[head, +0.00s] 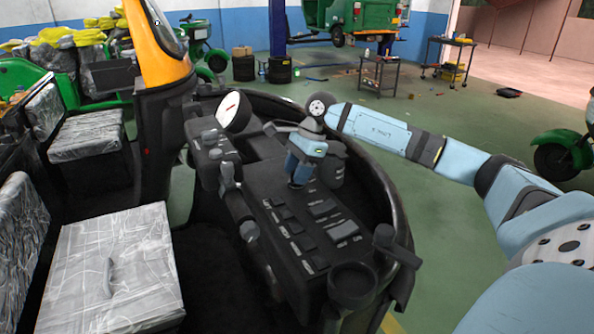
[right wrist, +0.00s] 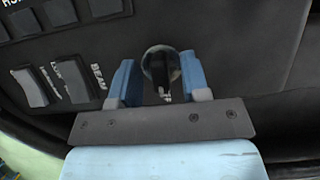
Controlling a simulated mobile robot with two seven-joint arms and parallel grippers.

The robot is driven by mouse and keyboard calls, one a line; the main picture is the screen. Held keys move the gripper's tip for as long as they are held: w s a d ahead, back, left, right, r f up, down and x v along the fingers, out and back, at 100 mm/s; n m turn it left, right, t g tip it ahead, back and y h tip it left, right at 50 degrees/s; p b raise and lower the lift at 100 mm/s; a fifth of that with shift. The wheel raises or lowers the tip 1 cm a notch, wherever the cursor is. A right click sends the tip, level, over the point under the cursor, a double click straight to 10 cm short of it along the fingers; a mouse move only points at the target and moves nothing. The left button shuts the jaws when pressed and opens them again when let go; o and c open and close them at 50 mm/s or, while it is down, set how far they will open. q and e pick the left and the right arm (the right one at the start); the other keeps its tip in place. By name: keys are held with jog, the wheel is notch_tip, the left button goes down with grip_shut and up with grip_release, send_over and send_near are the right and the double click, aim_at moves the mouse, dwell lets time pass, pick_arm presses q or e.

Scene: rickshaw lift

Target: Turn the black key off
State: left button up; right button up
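The black key (right wrist: 161,68) sits in a round ignition lock with a shiny rim on the black dashboard (head: 320,215). It shows in the right wrist view between the two blue fingers of my right gripper (right wrist: 158,78). The fingers are open, one on each side of the key, with gaps between them and the lock. In the head view my right gripper (head: 299,180) points down at the dashboard, and its body hides the key there. My left gripper is not in view.
Rows of labelled switches (right wrist: 65,80) lie left of the key in the right wrist view. The handlebar (head: 236,205) and a round gauge (head: 234,112) stand left of my right gripper. A cup holder (head: 352,285) juts out at the dashboard's near end. Plastic-wrapped seats (head: 110,270) are at left.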

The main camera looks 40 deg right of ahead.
jog(key=v, duration=1.4)
jog(key=shift+f, duration=0.1)
